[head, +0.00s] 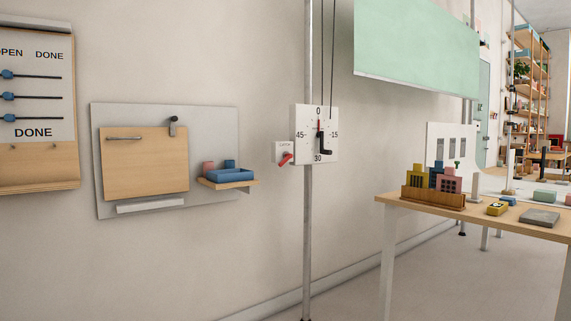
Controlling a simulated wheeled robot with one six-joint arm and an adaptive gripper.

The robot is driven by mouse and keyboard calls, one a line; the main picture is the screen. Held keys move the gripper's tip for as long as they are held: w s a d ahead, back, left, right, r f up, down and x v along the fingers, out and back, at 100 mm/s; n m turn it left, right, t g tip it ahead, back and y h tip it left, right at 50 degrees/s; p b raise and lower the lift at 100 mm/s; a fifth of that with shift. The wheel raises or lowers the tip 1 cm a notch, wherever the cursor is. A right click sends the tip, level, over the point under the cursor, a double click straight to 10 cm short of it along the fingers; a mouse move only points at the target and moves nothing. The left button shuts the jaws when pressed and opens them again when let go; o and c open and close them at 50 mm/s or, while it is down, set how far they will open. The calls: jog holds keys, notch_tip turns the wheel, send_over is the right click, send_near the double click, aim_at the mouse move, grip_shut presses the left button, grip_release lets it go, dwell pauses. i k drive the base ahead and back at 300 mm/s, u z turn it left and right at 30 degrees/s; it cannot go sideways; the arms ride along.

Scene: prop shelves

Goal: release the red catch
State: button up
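A red catch (286,158) sits on a small white plate (281,148) with small lettering that seems to read OPEN. The catch is a short lever, tilted, its lower end toward the left. The plate is just left of a white dial box (301,118) on a grey vertical pole. The dial reads 0, 15, 30 and 45. It has a red pointer (318,125) near 0 and a black crank (325,151) below it. My gripper is not in view.
Left of the catch, a grey wall panel (215,125) holds a wooden door (145,175) and a small shelf (243,184) with a blue tray. A table (480,221) with toy blocks stands at the right. A green board (415,45) hangs above. Floor between is clear.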

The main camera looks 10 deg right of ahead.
aim_at(287, 155)
jog(key=z, duration=0.45)
jog(key=i, duration=2.1)
jog(key=u, duration=1.4)
